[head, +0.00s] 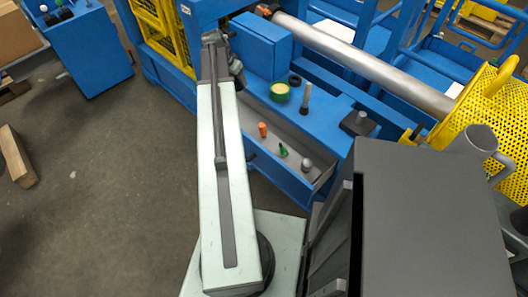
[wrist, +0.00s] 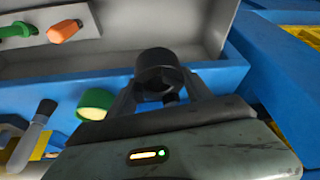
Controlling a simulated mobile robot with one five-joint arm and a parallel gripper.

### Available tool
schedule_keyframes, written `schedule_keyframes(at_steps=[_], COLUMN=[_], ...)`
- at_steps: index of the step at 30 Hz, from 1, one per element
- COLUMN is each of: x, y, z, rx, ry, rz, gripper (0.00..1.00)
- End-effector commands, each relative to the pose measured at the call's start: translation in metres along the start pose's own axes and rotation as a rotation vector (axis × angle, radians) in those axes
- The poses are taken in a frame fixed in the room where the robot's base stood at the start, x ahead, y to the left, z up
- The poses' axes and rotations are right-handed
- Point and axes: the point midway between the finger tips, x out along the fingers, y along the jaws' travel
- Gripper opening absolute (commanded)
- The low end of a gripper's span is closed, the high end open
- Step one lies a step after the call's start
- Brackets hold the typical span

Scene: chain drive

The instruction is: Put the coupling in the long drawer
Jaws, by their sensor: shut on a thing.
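My gripper (wrist: 163,90) is shut on a dark, short cylinder, the coupling (wrist: 157,68), at the middle of the wrist view. The long drawer (wrist: 140,25) fills the top of that view, with its blue wall just behind the coupling. In the head view the long drawer (head: 285,182) is pulled open, right of my arm. It holds an orange piece (head: 262,129), a green piece (head: 283,150) and a grey piece (head: 307,165). In the head view my arm hides most of the gripper, and the coupling cannot be made out clearly.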

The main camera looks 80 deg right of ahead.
Motion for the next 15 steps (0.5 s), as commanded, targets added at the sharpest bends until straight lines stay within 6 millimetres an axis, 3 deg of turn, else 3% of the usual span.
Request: schedule_keyframes(at_steps=[1, 10, 15], x=[0.011, 0.013, 0.037], y=[-0.003, -0.006, -0.006], z=[0.007, 0.011, 0.020], rx=[0.000, 0.004, 0.004], ry=[0.002, 0.003, 0.002], rz=[0.000, 0.001, 0.001], gripper=[0.00, 0.00, 0.00])
